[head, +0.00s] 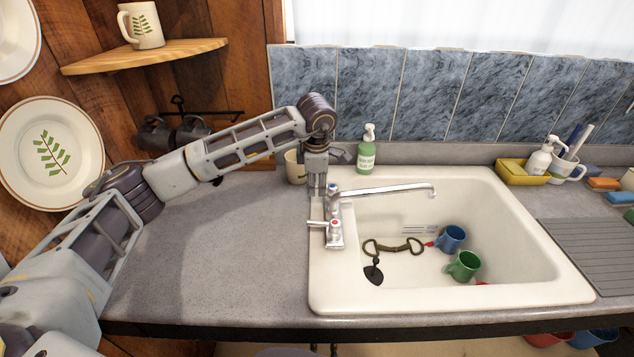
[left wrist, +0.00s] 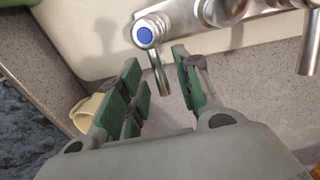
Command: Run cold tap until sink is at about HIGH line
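A white sink (head: 490,285) is set in the grey counter, with small line marks (head: 420,229) on its inner back wall, too small to read. No water shows in it or at the chrome spout (head: 390,190). The cold tap (head: 333,188) has a blue cap; the hot tap (head: 335,224) has a red one. In the left wrist view the cold tap's cap (left wrist: 145,36) and lever (left wrist: 162,80) show. My left gripper (head: 318,190) is at the cold tap, its green-padded fingers (left wrist: 160,92) open on either side of the lever, with gaps. My right gripper is out of view.
In the sink lie a metal horse bit (head: 400,247), a black flat piece (head: 373,274), a blue mug (head: 451,238) and a green mug (head: 462,266). The left counter is clear.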

